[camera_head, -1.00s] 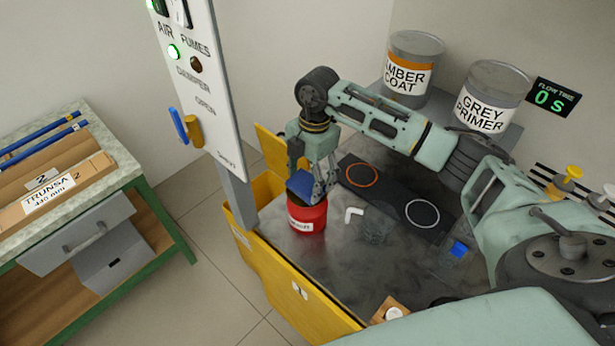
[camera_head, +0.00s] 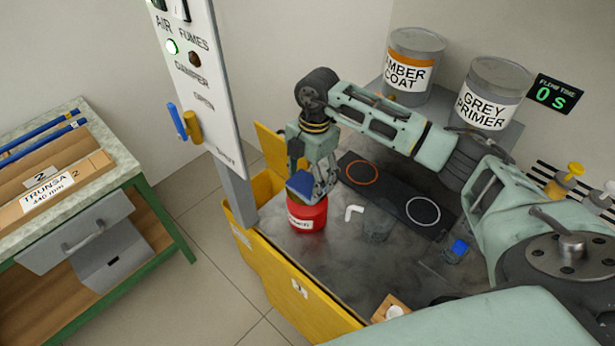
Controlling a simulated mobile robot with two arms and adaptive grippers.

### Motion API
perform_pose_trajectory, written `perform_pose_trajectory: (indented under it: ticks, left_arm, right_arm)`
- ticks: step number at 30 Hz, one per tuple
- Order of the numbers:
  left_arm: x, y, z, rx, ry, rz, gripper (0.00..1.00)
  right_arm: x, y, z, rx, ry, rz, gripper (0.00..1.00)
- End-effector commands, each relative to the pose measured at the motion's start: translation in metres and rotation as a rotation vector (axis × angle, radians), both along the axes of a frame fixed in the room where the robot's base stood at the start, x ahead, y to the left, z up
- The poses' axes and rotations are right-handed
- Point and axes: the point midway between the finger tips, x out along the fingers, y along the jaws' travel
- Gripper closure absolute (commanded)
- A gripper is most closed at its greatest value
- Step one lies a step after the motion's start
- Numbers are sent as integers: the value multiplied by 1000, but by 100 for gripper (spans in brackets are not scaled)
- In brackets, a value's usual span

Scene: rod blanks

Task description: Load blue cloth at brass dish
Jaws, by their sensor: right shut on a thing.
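My right gripper (camera_head: 314,192) points down over the red can (camera_head: 308,218) at the left end of the dark bench top. It is shut on a folded blue cloth (camera_head: 301,186). The cloth sits right at the top of the can and looks slightly tilted; I cannot tell whether it is pressed on it. The brass dish cannot be made out; the cloth and fingers cover the can's top. My left gripper is not in view.
A white bent piece (camera_head: 354,212) and a clear glass (camera_head: 377,228) stand right of the can. A dark mat (camera_head: 390,196) with two rings lies behind. A blue-topped jar (camera_head: 457,250) stands further right. The panel post (camera_head: 238,200) rises close at the left.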

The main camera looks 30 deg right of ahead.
Motion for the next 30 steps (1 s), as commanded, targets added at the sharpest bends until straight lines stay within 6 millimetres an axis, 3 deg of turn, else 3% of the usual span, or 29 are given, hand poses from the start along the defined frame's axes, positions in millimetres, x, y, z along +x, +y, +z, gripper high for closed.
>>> perform_pose_trajectory:
  ticks: [30]
  left_arm:
    - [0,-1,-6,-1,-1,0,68]
  right_arm:
    - [-1,0,-10,-1,2,0,53]
